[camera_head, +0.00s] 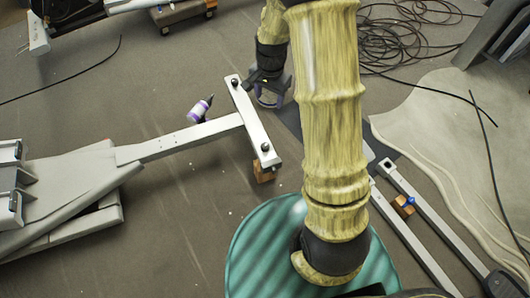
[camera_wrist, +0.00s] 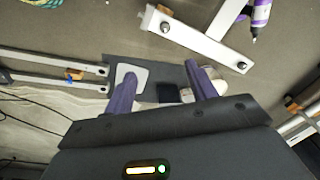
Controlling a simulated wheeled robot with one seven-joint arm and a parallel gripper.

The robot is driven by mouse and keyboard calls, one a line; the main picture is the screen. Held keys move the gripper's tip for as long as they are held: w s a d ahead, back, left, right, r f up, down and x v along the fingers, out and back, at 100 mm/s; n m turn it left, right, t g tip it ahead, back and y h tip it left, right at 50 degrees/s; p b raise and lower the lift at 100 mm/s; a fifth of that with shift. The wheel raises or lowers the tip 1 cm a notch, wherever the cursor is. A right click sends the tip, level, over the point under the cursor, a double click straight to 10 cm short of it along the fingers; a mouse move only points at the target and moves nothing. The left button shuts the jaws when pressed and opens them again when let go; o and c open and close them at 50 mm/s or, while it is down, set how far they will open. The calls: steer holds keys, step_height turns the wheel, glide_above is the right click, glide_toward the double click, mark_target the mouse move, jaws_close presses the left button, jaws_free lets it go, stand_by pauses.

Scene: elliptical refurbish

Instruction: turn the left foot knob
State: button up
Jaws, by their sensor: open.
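A pale metal foot bar (camera_head: 248,112) forms the end of the elliptical's frame (camera_head: 180,139). It carries a dark knob at its far end (camera_head: 235,82) and another dark knob at its near end (camera_head: 265,147). I cannot tell from the pictures which is the left one. My gripper (camera_head: 270,99) is open and empty, just right of the bar's far end and apart from it. In the wrist view, my gripper's purple fingers (camera_wrist: 161,72) are spread over the floor. The foot bar (camera_wrist: 200,43) is at the upper right there, outside the fingers, with both knobs visible.
A purple and white bottle (camera_head: 200,109) lies left of the bar. A wooden block (camera_head: 264,172) is at the bar's near end. Metal rails (camera_head: 430,226) lie at the right, and black cables (camera_head: 415,30) coil at the top right. Floor between bottle and lower frame is clear.

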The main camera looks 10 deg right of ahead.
steer(key=w+f+m+b, duration=0.4)
steer(key=f+b, duration=0.6)
steer(key=f, duration=0.7)
steer(key=b, duration=0.8)
glide_toward(265, 146)
steer(key=shift+n+g, duration=0.4)
steer(key=f, duration=0.6)
steer(key=w+f, duration=0.1)
steer(key=f, duration=0.2)
steer(key=shift+d, duration=0.1)
steer(key=shift+r, duration=0.1)
steer(key=c, duration=1)
